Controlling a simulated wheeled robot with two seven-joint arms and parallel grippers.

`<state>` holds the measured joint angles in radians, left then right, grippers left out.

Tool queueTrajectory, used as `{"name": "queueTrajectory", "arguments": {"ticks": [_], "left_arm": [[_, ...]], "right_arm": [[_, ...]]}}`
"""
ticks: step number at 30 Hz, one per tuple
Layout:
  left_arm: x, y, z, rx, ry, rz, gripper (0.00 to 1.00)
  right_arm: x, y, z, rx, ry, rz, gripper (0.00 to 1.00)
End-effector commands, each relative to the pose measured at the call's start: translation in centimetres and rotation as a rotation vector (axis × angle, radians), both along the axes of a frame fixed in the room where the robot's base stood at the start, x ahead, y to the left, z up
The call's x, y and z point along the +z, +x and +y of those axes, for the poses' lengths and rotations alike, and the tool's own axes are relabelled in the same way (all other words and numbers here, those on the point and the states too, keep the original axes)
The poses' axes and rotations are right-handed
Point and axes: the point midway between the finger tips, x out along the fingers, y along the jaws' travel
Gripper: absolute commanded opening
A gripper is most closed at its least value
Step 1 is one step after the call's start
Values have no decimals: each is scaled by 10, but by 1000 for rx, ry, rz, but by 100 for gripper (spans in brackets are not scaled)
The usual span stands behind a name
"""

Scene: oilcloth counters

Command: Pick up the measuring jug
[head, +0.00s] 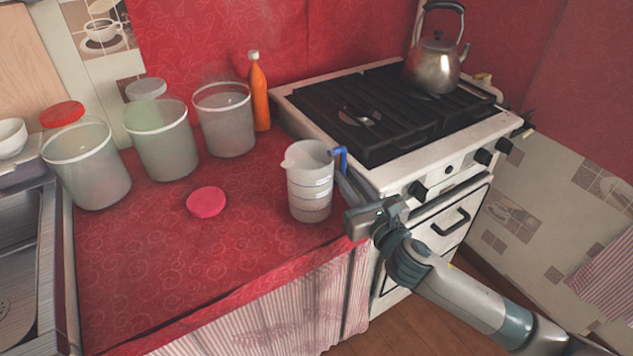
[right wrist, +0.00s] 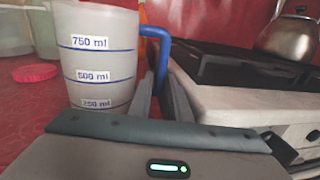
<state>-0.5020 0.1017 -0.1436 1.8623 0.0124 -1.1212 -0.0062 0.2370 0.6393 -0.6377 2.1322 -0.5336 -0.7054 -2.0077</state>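The measuring jug (head: 309,186) is pale and translucent with a blue handle (head: 341,156). It stands upright near the counter's front right corner, beside the stove. I cannot tell if its base touches the cloth. In the right wrist view the jug (right wrist: 98,60) shows blue lines and volume labels, with its handle (right wrist: 162,52) on the right. My right gripper (head: 348,182) comes in from the right. Its fingers (right wrist: 161,95) are close together on either side of the handle's lower part and look shut on it. My left gripper is not in view.
The red oilcloth counter (head: 150,255) holds several lidless canisters (head: 165,145), a pink lid (head: 206,202) and an orange bottle (head: 259,95). The stove (head: 400,175) bears a kettle (head: 435,68). A sink (head: 18,265) is at the left. The counter's front middle is clear.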

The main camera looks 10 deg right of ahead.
Motion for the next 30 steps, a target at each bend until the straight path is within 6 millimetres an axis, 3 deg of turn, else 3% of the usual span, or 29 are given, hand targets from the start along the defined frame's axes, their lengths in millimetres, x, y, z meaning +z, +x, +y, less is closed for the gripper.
{"name": "queueTrajectory", "arguments": {"ticks": [15, 16, 18, 30], "left_arm": [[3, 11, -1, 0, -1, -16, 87], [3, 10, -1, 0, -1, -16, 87], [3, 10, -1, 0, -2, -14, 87], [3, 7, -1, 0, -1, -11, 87]], "right_arm": [[0, 3, 1, 0, 0, 1, 17], [0, 3, 1, 0, 0, 1, 15], [0, 3, 1, 0, 0, 1, 0], [0, 3, 1, 0, -1, 1, 0]]}}
